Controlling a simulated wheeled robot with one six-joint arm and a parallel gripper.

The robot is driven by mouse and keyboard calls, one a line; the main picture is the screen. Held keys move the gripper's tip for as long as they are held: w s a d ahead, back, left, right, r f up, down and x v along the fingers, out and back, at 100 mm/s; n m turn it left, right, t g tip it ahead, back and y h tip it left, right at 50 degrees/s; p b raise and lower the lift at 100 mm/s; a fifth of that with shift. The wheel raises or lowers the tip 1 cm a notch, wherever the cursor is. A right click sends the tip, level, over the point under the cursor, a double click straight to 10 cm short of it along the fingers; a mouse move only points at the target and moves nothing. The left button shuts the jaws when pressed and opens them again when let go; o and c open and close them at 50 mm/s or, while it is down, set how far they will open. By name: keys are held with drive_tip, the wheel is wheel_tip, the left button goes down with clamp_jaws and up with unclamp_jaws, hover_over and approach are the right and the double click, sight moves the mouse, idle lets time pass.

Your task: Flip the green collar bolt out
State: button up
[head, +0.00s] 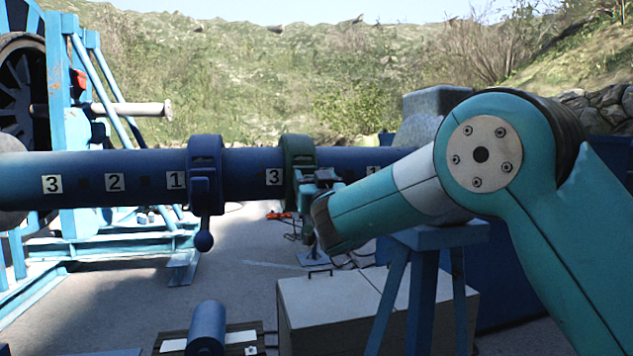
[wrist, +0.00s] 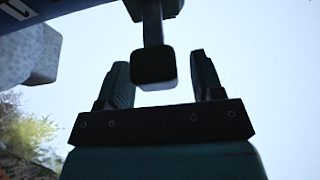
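The green collar (head: 299,160) sits around the dark blue bar, right of a "3" label. In the wrist view its bolt (wrist: 153,30) runs from the collar, at the top edge, to a dark blocky knob (wrist: 154,70). My gripper (wrist: 158,60) is open, with one finger on each side of the knob. A gap shows on both sides, so the fingers do not appear to grip it. In the head view my wrist stands just right of and below the collar and hides part of the bolt area.
The blue bar (head: 120,170) carries number labels and a blue collar (head: 205,165) with a hanging ball-ended bolt (head: 204,240). A blue trestle (head: 440,238) and a pale box (head: 330,310) stand below. A blue reel stand (head: 70,110) is at left.

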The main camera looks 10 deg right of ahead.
drive_tip(key=shift+w, duration=0.1)
drive_tip(key=shift+s+f+b, duration=0.35)
drive_tip(key=shift+s+b, duration=0.15)
drive_tip(key=shift+b, duration=0.05)
drive_tip(key=b+v, duration=1.2)
drive_tip(key=v, duration=0.4)
drive_tip(key=shift+s+r, duration=0.2)
drive_tip(key=shift+s, duration=0.05)
